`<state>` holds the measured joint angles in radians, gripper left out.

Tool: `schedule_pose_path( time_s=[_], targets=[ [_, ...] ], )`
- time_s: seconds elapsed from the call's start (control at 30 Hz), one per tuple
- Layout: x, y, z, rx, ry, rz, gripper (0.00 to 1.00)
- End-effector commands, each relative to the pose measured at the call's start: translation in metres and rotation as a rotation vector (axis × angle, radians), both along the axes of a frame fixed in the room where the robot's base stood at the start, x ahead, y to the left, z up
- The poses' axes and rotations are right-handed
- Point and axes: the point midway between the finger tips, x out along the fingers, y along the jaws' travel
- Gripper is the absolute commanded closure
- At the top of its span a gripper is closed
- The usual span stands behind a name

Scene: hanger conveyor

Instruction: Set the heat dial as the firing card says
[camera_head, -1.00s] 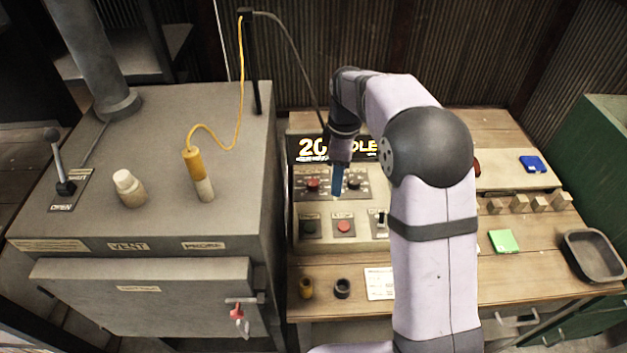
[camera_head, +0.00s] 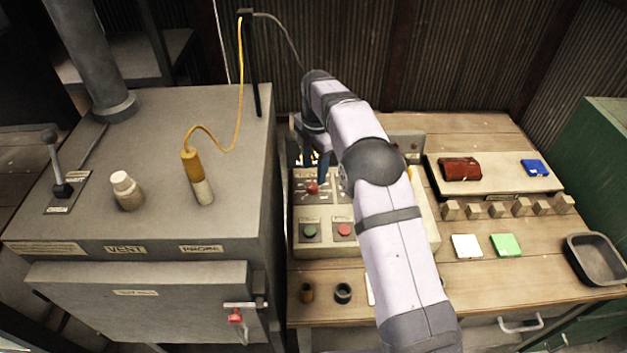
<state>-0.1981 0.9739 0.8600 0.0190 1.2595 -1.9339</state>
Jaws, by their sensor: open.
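A control panel (camera_head: 299,212) stands on the bench right of the kiln. On it a red-topped knob (camera_head: 312,187) sits at the upper left; its label is too small to read, so I cannot confirm that it is the heat dial. A second dial farther right is mostly hidden by my arm. Only a sliver of a paper card (camera_head: 370,290) shows at the bench front, and its writing is hidden.
Green (camera_head: 310,231) and red (camera_head: 345,231) buttons sit on the panel's lower row. White (camera_head: 466,245) and green (camera_head: 506,244) squares and a dark tray (camera_head: 594,258) lie right.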

Motion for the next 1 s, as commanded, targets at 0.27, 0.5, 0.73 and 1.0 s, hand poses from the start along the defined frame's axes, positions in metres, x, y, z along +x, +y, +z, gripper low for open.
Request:
schedule_pose_path(
  time_s=[0.27, 0.5, 0.73, 1.0],
  targets=[
    [0.0, 0.001, -0.034, -0.001, 0.003, -0.001, 0.54],
    [0.002, 0.001, -0.055, 0.0, 0.0, -0.001, 0.54],
    [0.002, 0.001, -0.06, 0.0, 0.0, -0.002, 0.54],
    [0.002, 0.001, -0.06, 0.0, 0.0, -0.002, 0.9]
  ],
)
